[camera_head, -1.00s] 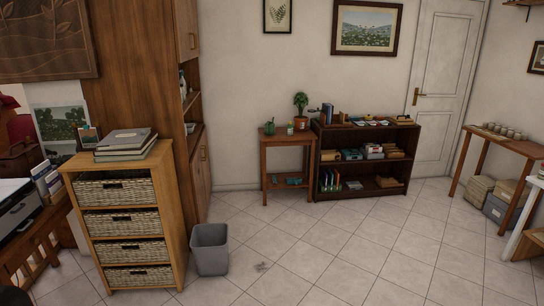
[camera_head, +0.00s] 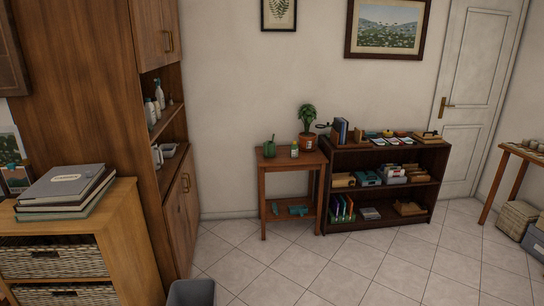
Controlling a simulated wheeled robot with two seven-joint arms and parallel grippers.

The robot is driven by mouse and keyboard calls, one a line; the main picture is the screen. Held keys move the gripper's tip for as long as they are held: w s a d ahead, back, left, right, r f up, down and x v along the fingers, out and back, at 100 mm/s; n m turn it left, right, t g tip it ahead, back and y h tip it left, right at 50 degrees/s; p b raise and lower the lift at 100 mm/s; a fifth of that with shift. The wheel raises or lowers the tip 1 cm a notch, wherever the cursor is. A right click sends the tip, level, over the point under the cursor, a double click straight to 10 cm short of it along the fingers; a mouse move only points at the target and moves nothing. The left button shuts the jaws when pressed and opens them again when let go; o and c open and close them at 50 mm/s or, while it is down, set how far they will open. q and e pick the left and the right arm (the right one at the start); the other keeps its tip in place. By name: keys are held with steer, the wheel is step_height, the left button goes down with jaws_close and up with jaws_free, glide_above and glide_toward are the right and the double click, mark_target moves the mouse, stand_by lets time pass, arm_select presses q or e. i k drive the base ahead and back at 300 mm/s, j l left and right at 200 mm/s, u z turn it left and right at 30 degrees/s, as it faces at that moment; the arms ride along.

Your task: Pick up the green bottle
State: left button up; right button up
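A small bottle with green on it and a pale label (camera_head: 294,150) stands upright on the small wooden side table (camera_head: 291,163) against the back wall. It is small in the view, so its details are hard to tell. A green can-like vessel (camera_head: 269,149) stands to its left, and a potted plant (camera_head: 307,140) stands just to its right. Neither of my grippers is in view.
A tall wooden cabinet (camera_head: 95,100) with pale bottles (camera_head: 159,95) on its shelf stands at the left. A basket drawer unit (camera_head: 110,225) and a grey bin (camera_head: 191,292) are near. A low bookshelf (camera_head: 378,222) adjoins the table. Tiled floor (camera_head: 310,268) before the table is clear.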

mark_target(294, 148)
steer(key=i, duration=1.7)
steer(key=i+j+z, duration=0.15)
steer(key=i+z, duration=0.15)
steer(key=i, duration=0.45)
